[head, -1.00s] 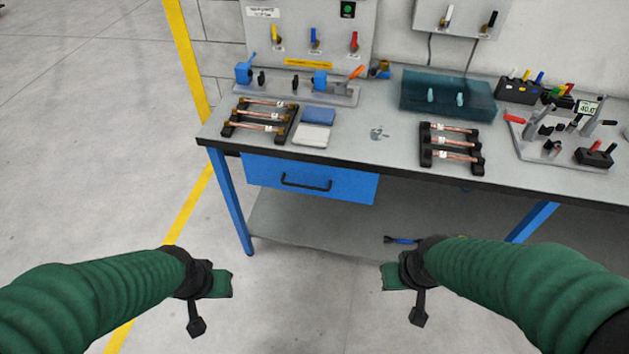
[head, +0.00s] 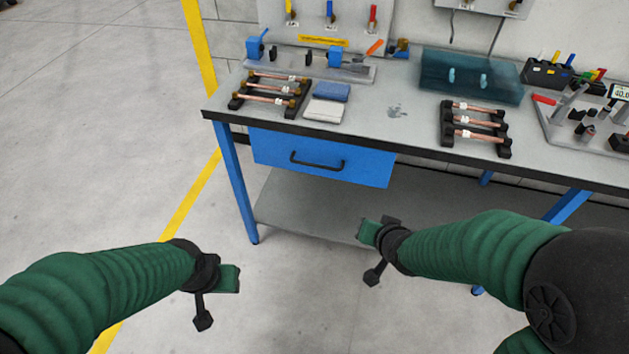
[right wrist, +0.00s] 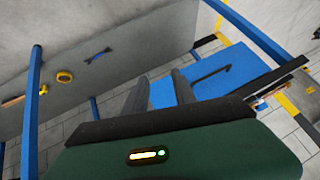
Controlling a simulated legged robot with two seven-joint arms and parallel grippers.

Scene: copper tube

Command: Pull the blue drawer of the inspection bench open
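The blue drawer (head: 270,151) hangs under the left part of the inspection bench (head: 388,153). Its front looks closed, with a black bar handle (head: 318,166) across it. In the right wrist view the blue drawer front (right wrist: 232,70) and its black handle (right wrist: 212,74) show beyond the fingers. My right gripper (head: 381,232) is in front of the bench, below and right of the drawer, touching nothing. Its two dark fingers (right wrist: 160,92) stand apart and empty in the right wrist view. My left gripper (head: 217,281) hangs low at left, away from the drawer; its finger opening cannot be made out.
The bench top carries racks of copper tubes (head: 272,88) (head: 474,121), blue and white pads (head: 332,92), a teal tray (head: 470,75) and fixtures. Blue legs (head: 236,185) and a lower shelf (head: 330,215) lie below. The floor before the drawer is clear.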

